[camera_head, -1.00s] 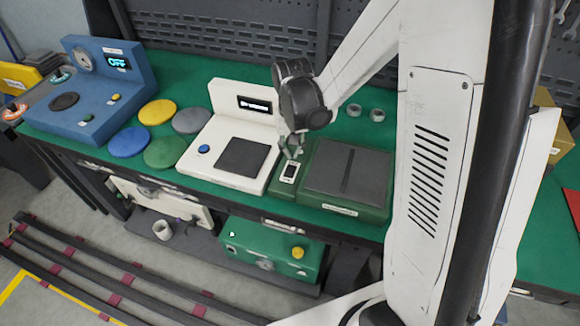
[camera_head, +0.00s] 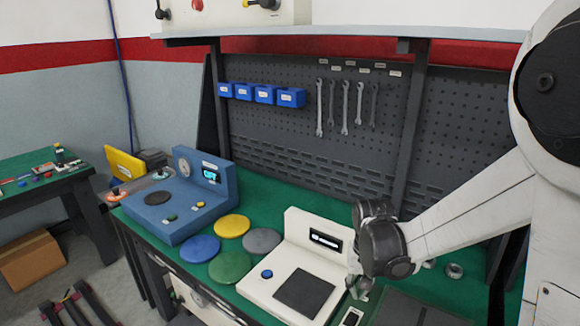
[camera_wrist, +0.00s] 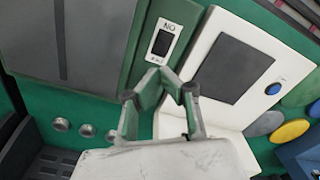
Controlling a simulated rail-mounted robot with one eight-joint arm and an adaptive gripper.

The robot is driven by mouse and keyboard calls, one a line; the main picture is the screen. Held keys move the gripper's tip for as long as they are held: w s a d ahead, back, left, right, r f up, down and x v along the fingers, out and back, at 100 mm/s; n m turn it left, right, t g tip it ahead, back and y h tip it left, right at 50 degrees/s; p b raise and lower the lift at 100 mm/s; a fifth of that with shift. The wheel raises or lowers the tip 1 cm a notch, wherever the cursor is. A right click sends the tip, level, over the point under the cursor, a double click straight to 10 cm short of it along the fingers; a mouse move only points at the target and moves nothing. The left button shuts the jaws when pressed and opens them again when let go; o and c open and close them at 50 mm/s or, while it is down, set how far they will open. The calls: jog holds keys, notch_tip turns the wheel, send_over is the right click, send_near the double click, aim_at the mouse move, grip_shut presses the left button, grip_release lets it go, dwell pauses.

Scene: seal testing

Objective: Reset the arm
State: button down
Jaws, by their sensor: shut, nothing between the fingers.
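My arm reaches in from the right in the head view, bent over the green bench. My gripper (camera_head: 358,288) hangs at its end, beside the white device (camera_head: 290,262) with a black pad and blue button. In the wrist view my gripper (camera_wrist: 158,95) shows with its fingertips together and nothing between them. It points at a green device (camera_wrist: 135,45) with a rocker switch (camera_wrist: 163,40). In the head view the green device (camera_head: 405,308) is partly cut off at the bottom edge.
A blue device (camera_head: 180,205) stands at the left of the bench. Yellow (camera_head: 232,226), grey (camera_head: 262,241), blue (camera_head: 200,248) and green (camera_head: 230,267) discs lie between it and the white device. A pegboard (camera_head: 300,140) with wrenches and blue bins rises behind.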

jog(key=s+r+n+t+b, duration=0.1)
jog(key=s+r+t, duration=0.5)
jog(key=s+r, duration=1)
jog(key=shift+s+t, duration=0.4)
jog(key=shift+s, duration=0.15)
dwell(0.4)
